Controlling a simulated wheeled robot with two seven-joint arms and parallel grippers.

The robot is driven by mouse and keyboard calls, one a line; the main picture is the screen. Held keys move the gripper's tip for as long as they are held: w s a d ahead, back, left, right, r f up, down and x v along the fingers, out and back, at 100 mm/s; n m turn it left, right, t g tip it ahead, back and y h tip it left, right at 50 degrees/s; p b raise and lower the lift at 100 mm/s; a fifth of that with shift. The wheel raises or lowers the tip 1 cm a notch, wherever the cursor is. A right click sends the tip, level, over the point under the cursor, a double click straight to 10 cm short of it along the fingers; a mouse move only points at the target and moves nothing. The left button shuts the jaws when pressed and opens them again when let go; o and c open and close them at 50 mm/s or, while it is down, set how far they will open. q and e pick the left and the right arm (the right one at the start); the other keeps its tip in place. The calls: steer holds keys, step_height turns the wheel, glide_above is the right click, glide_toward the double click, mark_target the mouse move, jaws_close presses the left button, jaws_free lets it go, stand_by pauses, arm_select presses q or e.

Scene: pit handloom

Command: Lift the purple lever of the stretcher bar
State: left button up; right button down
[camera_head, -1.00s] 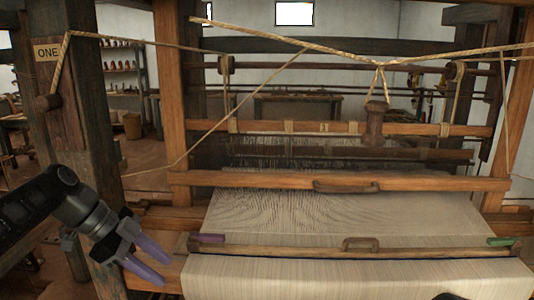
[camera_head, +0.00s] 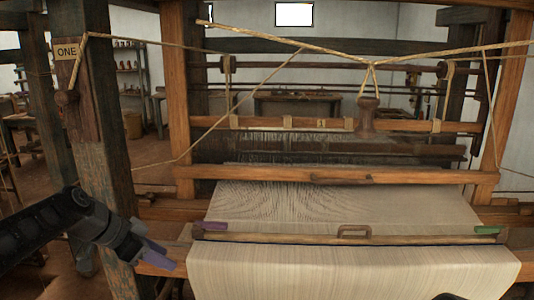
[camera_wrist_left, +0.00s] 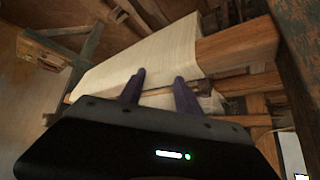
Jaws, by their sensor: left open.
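The stretcher bar (camera_head: 290,238) is a long wooden bar with a middle handle (camera_head: 354,231), lying across the pale cloth. Its purple lever (camera_head: 214,227) lies flat at the left end, and a green lever (camera_head: 487,230) is at the right end. My left gripper (camera_head: 165,256) is open and empty, with purple fingers, left of and apart from the purple lever. In the left wrist view its two fingers (camera_wrist_left: 160,85) stand apart with cloth behind them. The purple lever cannot be made out there.
A dark wooden post (camera_head: 107,150) of the loom stands beside my left arm. The wooden beam (camera_head: 340,175) crosses behind the stretcher bar. Ropes (camera_head: 300,42) hang above with a wooden toggle (camera_head: 367,115). The cloth (camera_head: 350,270) in front of the bar is clear.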

arm_select(q)
steer(key=d+f+n+y, duration=0.1)
steer(key=d+f+n, duration=0.15)
steer(key=f, duration=0.65)
steer(key=s+d+f+n+b, duration=0.1)
steer(key=f+n, duration=0.3)
steer(key=f, duration=0.6)
steer(key=d+f+n+y, duration=0.1)
steer(key=f+n, duration=0.3)
steer(key=f, duration=0.5)
steer(key=s+d+f+n+g+b, duration=0.1)
steer(key=s+d+f, duration=0.2)
steer(key=s+f, duration=0.4)
steer(key=s+d+f+n+b, duration=0.1)
steer(key=s+d+f+n, duration=0.1)
steer(key=s+d+f, duration=0.35)
steer(key=s+d+f+g, duration=0.1)
steer(key=s+f, duration=0.2)
steer(key=s, duration=0.3)
steer(key=s+d+f+m+g, duration=0.1)
steer(key=s+f, duration=0.2)
steer(key=s, duration=0.3)
steer(key=s+d+f+g+b, duration=0.1)
steer(key=s+d+f+g, duration=0.1)
steer(key=s, duration=0.4)
steer(key=shift+s+f, duration=0.25)
steer(key=shift+f, duration=0.65)
